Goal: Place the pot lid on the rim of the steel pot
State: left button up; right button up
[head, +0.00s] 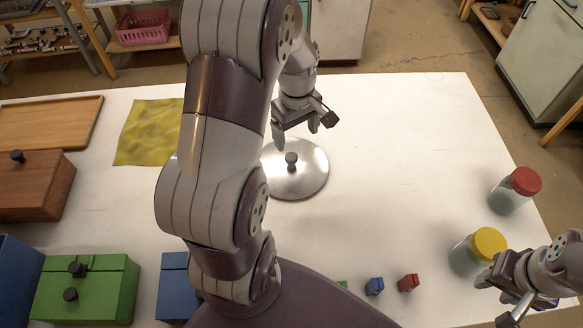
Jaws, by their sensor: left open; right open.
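The pot lid (312,183) is a round, shiny metal disc with a dark knob, lying on the white table near the middle. My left gripper (298,134) is open and empty, with its fingertips just beyond the lid's knob in the picture. I cannot tell its height above the lid. My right gripper (492,300) is open at the lower right, close to the yellow-capped jar, and appears empty. I see no steel pot; my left arm hides part of the table.
A yellow-capped jar (463,262) and a red-capped jar (508,197) stand at the right. A yellow cloth (148,132), a wooden board (50,122), a brown box (35,188) and a green box (100,297) are at the left. Small blocks (374,286) lie at the front. The table right of the lid is clear.

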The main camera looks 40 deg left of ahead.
pick_arm(q)
jog(key=a+n, duration=0.2)
jog(key=n, duration=0.1)
send_over(291, 157)
notch_tip(291, 157, down, 7)
jog(key=shift+w+r+p, duration=0.15)
jog(key=shift+r+p, duration=0.05)
jog(key=shift+p, duration=0.1)
notch_tip(291, 157, down, 5)
jog(key=shift+f+p, duration=0.1)
jog(key=shift+p, duration=0.45)
jog(key=shift+a+f, duration=0.1)
jog(key=shift+f, duration=0.3)
jog(key=shift+s, duration=0.2)
grip_shut()
